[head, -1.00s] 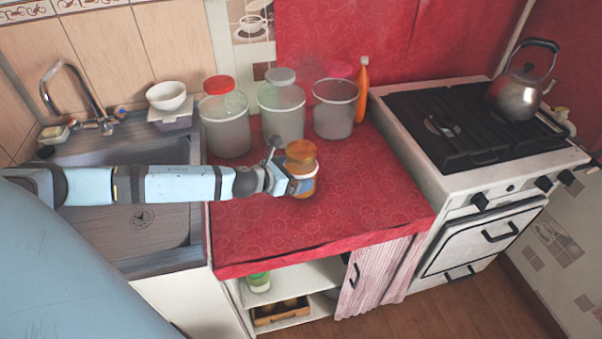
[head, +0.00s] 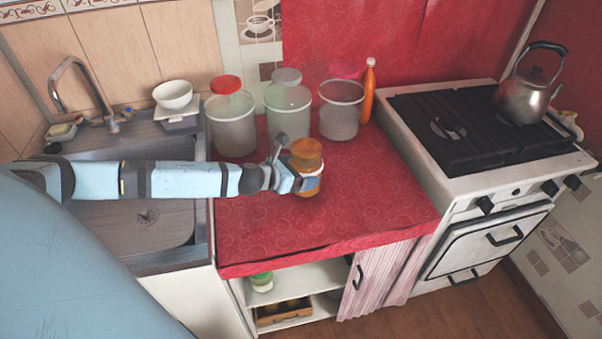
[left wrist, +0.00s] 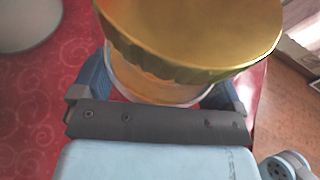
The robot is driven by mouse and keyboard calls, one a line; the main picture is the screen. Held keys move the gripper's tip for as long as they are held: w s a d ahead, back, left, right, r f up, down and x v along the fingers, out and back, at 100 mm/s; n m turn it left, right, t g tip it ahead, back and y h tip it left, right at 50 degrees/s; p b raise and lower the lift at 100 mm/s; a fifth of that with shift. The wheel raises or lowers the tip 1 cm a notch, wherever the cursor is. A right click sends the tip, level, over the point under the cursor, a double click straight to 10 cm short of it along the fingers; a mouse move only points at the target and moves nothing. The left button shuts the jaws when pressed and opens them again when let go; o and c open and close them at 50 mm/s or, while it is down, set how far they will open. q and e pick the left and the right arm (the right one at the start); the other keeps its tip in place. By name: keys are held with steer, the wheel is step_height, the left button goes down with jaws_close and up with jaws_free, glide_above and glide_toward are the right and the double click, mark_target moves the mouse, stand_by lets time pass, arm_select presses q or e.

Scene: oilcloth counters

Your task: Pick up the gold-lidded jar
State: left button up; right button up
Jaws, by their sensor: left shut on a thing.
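The gold-lidded jar (head: 306,155) is upright over the red oilcloth counter (head: 335,230) in the head view. In the left wrist view its wide gold lid (left wrist: 185,35) fills the top, above a clear body with orange-brown contents. My left gripper (head: 308,183) reaches in from the left and is shut on the jar's body below the lid. The fingers lie on both sides of the jar in the left wrist view (left wrist: 160,95). I cannot tell whether the jar's base touches the cloth. My right gripper is out of view.
Behind stand a red-lidded container (head: 232,125), a grey-lidded one (head: 287,110), a pink-lidded one (head: 340,112) and an orange bottle (head: 368,92). A sink (head: 140,215) lies left, a stove (head: 470,130) with a kettle (head: 524,98) right. The counter's front is clear.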

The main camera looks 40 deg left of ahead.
arm_select(q)
step_height(320, 180, up, 33)
steer(key=p, duration=2)
steer(key=shift+r, duration=0.15)
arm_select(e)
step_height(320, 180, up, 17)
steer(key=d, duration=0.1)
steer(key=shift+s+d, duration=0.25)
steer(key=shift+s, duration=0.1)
arm_select(q)
steer(key=m+t+y, duration=0.1)
steer(key=m+t, duration=0.1)
steer(key=m, duration=0.4)
steer(key=m+t+y, duration=0.2)
steer(key=m+t, duration=0.1)
steer(key=m, duration=0.3)
steer(key=m+t+y, duration=0.1)
steer(key=m+t, duration=0.1)
steer(key=m, duration=0.5)
steer(key=shift+w+t+y, duration=0.1)
steer(key=shift+t+y, duration=0.2)
steer(key=shift+y, duration=0.1)
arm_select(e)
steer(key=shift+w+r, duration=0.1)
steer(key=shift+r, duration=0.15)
arm_select(q)
steer(key=shift+m, duration=0.9)
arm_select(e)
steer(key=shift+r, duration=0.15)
